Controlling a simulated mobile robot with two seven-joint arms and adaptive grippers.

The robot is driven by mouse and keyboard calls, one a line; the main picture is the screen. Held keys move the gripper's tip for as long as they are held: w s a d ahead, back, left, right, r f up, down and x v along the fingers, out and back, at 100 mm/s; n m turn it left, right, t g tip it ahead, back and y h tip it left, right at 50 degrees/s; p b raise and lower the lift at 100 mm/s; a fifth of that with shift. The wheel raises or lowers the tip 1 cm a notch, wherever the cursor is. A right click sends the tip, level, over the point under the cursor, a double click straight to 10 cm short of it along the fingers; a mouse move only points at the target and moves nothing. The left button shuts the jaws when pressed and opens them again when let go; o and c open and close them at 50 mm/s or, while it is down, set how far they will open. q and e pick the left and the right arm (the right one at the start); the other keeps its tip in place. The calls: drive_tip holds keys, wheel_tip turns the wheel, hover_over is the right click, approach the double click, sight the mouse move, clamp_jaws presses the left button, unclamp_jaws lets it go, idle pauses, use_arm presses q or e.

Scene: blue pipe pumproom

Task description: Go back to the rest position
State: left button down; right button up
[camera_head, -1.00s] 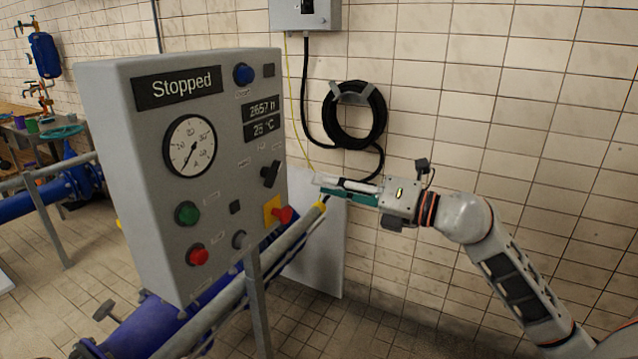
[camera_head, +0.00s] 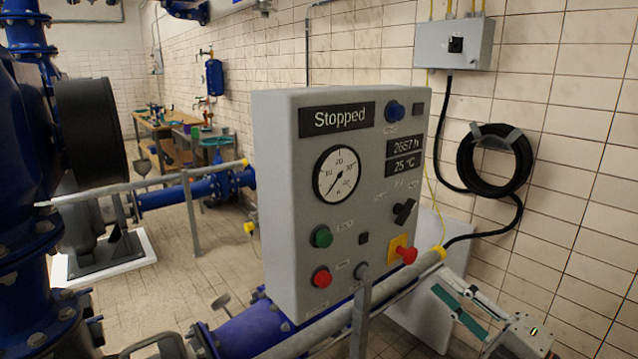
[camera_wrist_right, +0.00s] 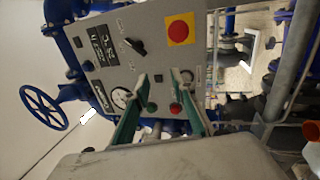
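My right gripper (camera_head: 445,284) is at the lower right of the head view, beside the control panel and below its emergency stop. Its two teal and white fingers stand apart with nothing between them. In the right wrist view my right gripper (camera_wrist_right: 161,76) also shows spread fingers, with the panel beyond them. My left gripper is in neither view.
The grey control panel (camera_head: 285,215) reads "Stopped". A red emergency stop (camera_head: 405,255) on yellow sticks out near the grey rail (camera_head: 322,326). A black hose coil (camera_head: 466,160) hangs on the tiled wall. Blue pipes and pumps stand left; floor shows between.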

wheel_tip(320, 180, down, 14)
drive_tip(key=s+d+m+t+h, duration=0.25)
drive_tip(key=m+h, duration=0.45)
drive_tip(key=m, duration=0.4)
drive_tip(key=s+a+f+m+g+h, duration=0.1)
drive_tip(key=s+f+m+g, duration=0.2)
drive_tip(key=s+f, duration=0.3)
drive_tip(key=s+a+f+m+g+h, duration=0.1)
drive_tip(key=s+f, duration=0.5)
drive_tip(key=f, duration=0.7)
drive_tip(key=s+a+f+m+g+h, duration=0.1)
drive_tip(key=s+f+m+g, duration=0.4)
drive_tip(key=f, duration=0.5)
drive_tip(key=shift+s+a+m+h, duration=0.3)
drive_tip(key=shift+s+a+m, duration=0.5)
drive_tip(key=shift+s+m, duration=0.15)
